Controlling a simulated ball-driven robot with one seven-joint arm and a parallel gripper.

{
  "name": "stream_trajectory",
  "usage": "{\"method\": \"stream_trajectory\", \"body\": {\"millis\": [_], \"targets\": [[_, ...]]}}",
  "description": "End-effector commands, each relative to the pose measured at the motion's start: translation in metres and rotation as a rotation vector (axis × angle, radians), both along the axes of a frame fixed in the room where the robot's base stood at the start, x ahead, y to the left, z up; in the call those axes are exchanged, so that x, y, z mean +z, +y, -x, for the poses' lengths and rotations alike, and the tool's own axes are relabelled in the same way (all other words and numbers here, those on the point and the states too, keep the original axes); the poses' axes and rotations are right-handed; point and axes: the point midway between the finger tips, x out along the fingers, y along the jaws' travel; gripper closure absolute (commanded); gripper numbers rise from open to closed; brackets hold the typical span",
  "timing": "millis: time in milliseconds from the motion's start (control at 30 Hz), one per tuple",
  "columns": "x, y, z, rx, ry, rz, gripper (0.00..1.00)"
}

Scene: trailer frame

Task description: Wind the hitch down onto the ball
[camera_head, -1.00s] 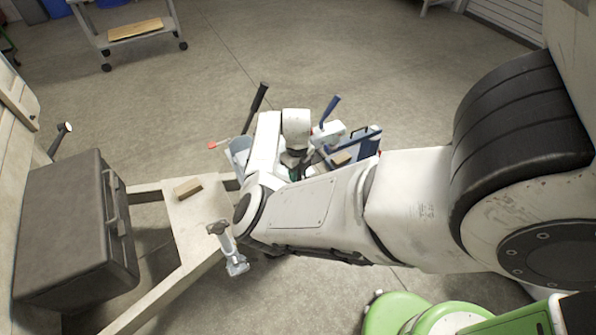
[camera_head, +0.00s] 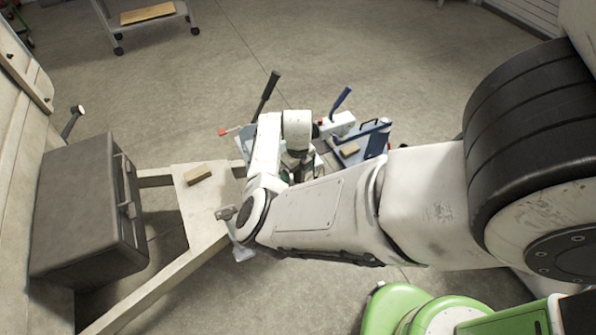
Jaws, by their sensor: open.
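The beige trailer frame (camera_head: 203,214) comes in from the left and runs to the middle, where my arm covers its front end. My gripper (camera_head: 297,165) points down there beyond my forearm; its fingertips are mostly hidden. A black lever (camera_head: 265,95) and a red-tipped handle (camera_head: 228,132) stand out just left of my wrist. I cannot make out the hitch or the ball behind my arm. A grey metal post with a knob (camera_head: 226,213) stands at the frame's near edge, partly covered by my elbow.
A wooden block (camera_head: 198,174) lies on the frame. A dark grey box (camera_head: 80,215) sits at left. A blue rack with a blue lever (camera_head: 342,100) and another block (camera_head: 350,150) stands right of my wrist. A cart (camera_head: 155,22) is far back. Open floor lies beyond.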

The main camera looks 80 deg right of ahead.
Motion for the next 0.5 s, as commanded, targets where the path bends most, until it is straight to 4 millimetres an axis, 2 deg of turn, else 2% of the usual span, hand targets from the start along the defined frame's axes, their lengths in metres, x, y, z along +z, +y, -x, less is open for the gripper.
{"method": "stream_trajectory", "body": {"millis": [267,500], "targets": [[0.003,0.0,0.0,0.0,0.0,0.0,0.0],[0.029,0.0,0.0,0.0,0.0,0.0,0.0]]}}
